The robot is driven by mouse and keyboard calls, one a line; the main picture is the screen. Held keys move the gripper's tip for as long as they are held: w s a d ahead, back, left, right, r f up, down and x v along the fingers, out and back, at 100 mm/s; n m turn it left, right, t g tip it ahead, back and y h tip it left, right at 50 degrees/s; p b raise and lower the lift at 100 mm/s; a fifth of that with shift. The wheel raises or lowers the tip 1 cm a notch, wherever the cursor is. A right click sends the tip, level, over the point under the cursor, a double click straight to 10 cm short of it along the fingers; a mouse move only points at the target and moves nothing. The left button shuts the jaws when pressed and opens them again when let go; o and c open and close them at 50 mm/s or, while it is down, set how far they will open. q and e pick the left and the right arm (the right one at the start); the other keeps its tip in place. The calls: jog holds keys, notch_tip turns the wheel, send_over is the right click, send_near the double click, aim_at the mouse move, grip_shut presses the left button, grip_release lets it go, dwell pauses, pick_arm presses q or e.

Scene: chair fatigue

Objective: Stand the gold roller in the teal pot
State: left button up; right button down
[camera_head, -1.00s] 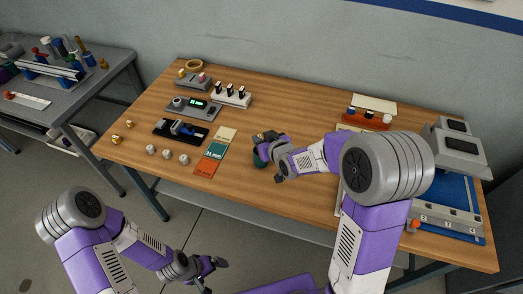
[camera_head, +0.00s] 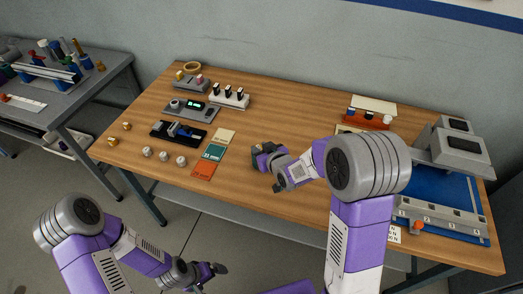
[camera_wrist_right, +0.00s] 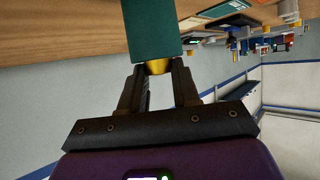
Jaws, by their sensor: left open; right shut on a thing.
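My right gripper (camera_head: 262,150) is over the middle of the wooden table. The right wrist view shows it shut on the gold roller (camera_wrist_right: 158,67), of which only a short gold part shows between the fingers. The teal pot (camera_wrist_right: 152,28) is right at the fingertips in that view, in line with the roller and covering the rest of it. I cannot tell how far the roller is inside the pot. In the head view the gripper mostly hides both. My left gripper (camera_head: 218,269) is open and empty, low in front of the table.
Orange, teal and cream cards (camera_head: 214,152) lie left of my right gripper. Several small white pieces (camera_head: 164,156) and a black tray (camera_head: 179,134) lie further left. A grey machine with a blue mat (camera_head: 455,190) stands at the right.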

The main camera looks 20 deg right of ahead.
jog(key=shift+s+f, duration=0.3)
jog(key=shift+f, duration=0.3)
jog(key=c, duration=0.8)
grip_release()
jog(key=shift+r+p, duration=0.4)
jog(key=shift+p, duration=0.05)
jog(key=shift+w+r+b+v, duration=0.15)
jog(key=shift+b+v, duration=0.1)
jog(key=shift+v, duration=1.75)
jog(key=shift+r+b+v, duration=0.15)
jog(key=shift+b+v, duration=0.15)
jog(key=shift+v, duration=1.65)
jog(key=shift+w+r+b+v, duration=0.15)
jog(key=shift+b+v, duration=0.1)
jog(key=shift+v, duration=1.75)
